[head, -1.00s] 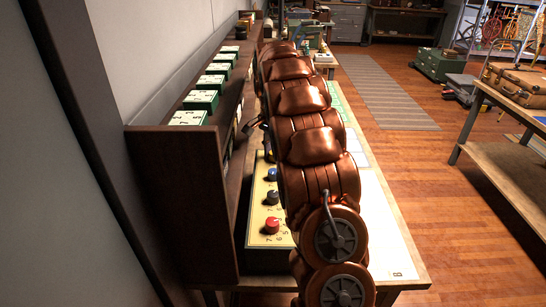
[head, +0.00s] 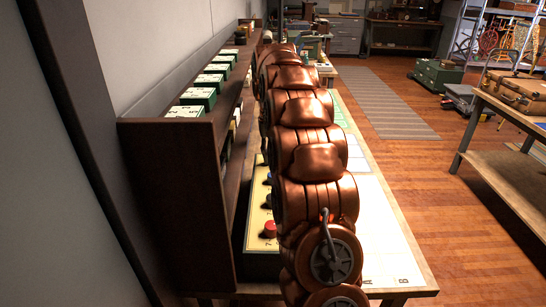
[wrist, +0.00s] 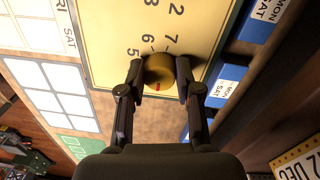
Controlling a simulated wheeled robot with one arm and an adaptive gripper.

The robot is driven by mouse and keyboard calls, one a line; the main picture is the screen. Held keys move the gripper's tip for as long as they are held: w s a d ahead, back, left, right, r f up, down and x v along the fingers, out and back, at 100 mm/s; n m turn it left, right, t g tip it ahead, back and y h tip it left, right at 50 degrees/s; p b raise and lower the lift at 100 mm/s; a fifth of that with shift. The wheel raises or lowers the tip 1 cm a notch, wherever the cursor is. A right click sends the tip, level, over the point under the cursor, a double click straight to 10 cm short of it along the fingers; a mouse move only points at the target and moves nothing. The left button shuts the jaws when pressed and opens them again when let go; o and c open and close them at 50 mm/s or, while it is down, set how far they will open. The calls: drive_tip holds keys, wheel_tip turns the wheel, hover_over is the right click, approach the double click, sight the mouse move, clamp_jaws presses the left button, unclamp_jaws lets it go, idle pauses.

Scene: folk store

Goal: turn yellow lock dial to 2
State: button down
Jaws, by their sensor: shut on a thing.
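The yellow lock dial (wrist: 157,72) sits on a cream panel (wrist: 112,25) with printed numbers in the wrist view. My gripper (wrist: 158,80) is shut on the dial, one finger on each side. A red mark on the dial faces the lower side of the wrist picture, towards my palm. The digits 5, 6, 7 and 2 show around and above the dial. In the head view my copper arm covers the yellow dial and my gripper. The panel's red dial (head: 270,229) shows beside the arm.
A dark shelf (head: 175,190) with green number boxes (head: 198,97) stands close on the left. Blue labelled boxes (wrist: 227,82) lie right of the panel in the wrist view. A workbench (head: 400,235) extends right of my arm.

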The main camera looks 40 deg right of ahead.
drive_tip(key=shift+r+n, duration=0.1)
drive_tip(key=shift+n, duration=1)
drive_tip(key=c, duration=0.8)
unclamp_jaws()
drive_tip(key=shift+a+r, duration=0.15)
drive_tip(key=shift+r, duration=3.55)
